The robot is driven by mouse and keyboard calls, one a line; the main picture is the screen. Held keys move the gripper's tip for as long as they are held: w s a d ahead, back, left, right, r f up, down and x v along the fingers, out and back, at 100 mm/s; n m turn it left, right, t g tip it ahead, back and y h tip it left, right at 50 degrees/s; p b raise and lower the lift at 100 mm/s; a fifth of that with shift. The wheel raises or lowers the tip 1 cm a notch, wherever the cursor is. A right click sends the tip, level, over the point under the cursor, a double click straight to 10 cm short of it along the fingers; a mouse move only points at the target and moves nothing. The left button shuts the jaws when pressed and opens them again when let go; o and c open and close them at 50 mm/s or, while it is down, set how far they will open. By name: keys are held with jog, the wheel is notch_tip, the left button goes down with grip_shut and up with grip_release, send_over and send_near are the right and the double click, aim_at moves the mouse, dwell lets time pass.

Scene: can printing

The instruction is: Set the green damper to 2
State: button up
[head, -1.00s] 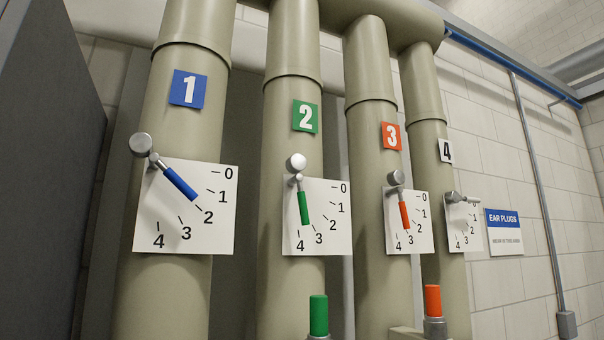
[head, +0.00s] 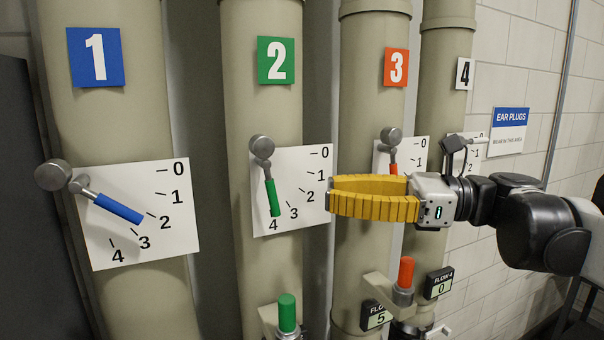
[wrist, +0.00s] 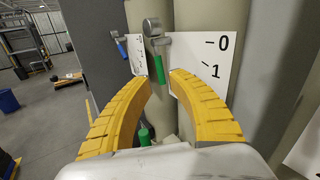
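The green damper lever (head: 272,197) hangs from its round grey pivot (head: 262,147) on pipe 2 and points almost straight down, close to the 4 on the white scale plate (head: 312,165). My gripper (head: 329,196) has yellow fingers. In the head view it is right of the green lever, over the plate's lower right edge, apart from the lever. In the wrist view, the fingertips (wrist: 161,79) are spread with a gap. The green lever (wrist: 160,67) shows just beyond that gap. Nothing is held.
Pipe 1's blue lever (head: 118,208) is at left, between 2 and 3. Pipe 3's red lever (head: 393,168) is partly hidden behind my gripper. Below stand a green-topped fitting (head: 287,312) and a red-topped one (head: 406,270). Flow displays read 5 (head: 377,316) and 0 (head: 438,284).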

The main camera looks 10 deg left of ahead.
aim_at(272, 192)
jog(key=a+p, duration=0.1)
jog(key=a, duration=0.9)
jog(key=shift+f+p, duration=0.1)
jog(key=shift+p, duration=0.3)
grip_shut()
